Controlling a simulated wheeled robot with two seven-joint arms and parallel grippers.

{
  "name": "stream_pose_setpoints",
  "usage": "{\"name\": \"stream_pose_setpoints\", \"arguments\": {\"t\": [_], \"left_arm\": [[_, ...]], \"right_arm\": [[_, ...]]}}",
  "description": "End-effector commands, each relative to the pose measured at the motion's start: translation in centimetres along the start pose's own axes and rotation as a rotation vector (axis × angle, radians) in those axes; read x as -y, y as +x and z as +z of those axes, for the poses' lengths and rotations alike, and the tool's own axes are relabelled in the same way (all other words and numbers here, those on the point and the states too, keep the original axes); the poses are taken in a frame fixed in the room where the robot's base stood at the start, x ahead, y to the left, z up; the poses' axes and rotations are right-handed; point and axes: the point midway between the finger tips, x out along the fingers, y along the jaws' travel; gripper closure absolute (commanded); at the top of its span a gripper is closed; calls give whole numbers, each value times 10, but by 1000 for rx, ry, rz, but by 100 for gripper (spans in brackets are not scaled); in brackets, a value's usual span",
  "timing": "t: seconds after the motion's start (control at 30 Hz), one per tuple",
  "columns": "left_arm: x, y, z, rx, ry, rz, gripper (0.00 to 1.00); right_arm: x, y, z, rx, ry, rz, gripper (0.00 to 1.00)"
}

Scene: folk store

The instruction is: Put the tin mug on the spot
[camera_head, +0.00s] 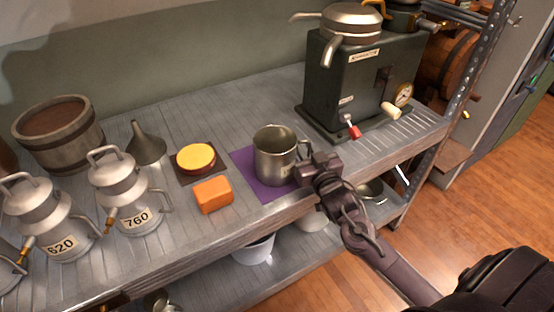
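The tin mug (273,160), a grey metal cup, is upright at or just above the purple square (272,192) on the grey shelf top. I cannot tell whether its base touches the square. The square's visible parts lie left of and in front of the mug. My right gripper (308,168) reaches in from the lower right and meets the mug's right side at its handle. The fingers hide most of the handle, so I cannot see whether they are closed on it. My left gripper is out of view.
An orange block (213,196), a yellow disc (196,157) on a dark square and a funnel (146,143) stand left of the mug. Numbered cans (125,188) and a wooden tub (58,135) are farther left. A dark machine (345,85) stands behind right. The shelf behind the mug is clear.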

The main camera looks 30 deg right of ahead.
Motion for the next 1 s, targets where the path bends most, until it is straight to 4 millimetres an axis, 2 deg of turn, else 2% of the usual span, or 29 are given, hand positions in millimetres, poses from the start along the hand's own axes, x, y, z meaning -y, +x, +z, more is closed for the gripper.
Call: {"name": "stream_pose_setpoints", "arguments": {"t": [0.2,0.37,0.8,1.0], "left_arm": [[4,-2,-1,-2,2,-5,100],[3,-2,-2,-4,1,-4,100],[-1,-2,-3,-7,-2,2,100],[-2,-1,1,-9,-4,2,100]], "right_arm": [[0,1,0,1,0,-1,82],[0,1,0,1,0,-1,100],[0,1,-1,-1,1,0,100],[0,1,-15,-3,1,-1,100]]}}
